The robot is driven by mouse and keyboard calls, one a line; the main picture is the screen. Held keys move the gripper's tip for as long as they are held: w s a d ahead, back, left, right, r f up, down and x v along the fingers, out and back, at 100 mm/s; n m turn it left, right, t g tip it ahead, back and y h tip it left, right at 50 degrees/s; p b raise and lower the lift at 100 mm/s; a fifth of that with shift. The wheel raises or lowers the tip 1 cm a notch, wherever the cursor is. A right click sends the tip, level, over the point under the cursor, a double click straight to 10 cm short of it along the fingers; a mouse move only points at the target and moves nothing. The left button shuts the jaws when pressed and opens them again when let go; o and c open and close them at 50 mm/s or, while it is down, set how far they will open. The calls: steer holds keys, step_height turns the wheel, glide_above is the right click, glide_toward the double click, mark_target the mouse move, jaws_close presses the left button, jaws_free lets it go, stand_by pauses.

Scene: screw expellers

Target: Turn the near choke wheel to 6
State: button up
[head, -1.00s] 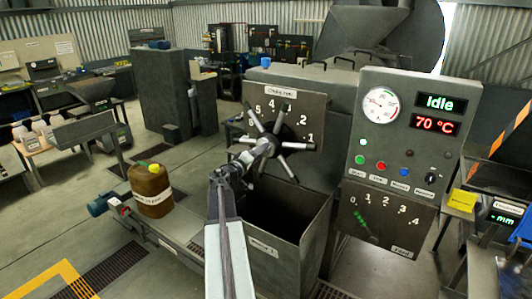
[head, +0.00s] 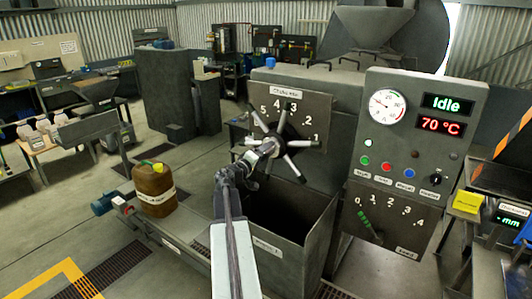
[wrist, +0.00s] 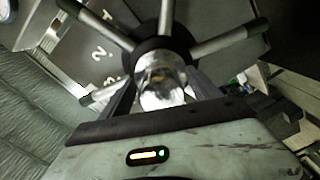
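The near choke wheel (head: 281,137) is a dark hub with several pale, dark-tipped spokes, in front of a dark plate numbered 1 to 5 in what I can read. In the wrist view, the shiny hub end (wrist: 163,80) faces me and the spokes spread around it. My gripper (head: 258,155) is at the wheel's centre in the head view. In the wrist view, its two fingers (wrist: 163,88) flank the hub end. I cannot tell whether they press on it. The 6 and any pointer are hard to make out behind the spokes and arm.
An open bin (head: 290,222) is below the wheel. To the right, a panel (head: 408,150) reads Idle and 70 °C, with a lever scale (head: 385,218) under it. A brown jug (head: 154,190) stands at left.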

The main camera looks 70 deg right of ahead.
steer(key=shift+a, duration=0.1)
steer(key=w+a, duration=0.1)
steer(key=a, duration=0.6)
steer(key=shift+w+a, duration=0.25)
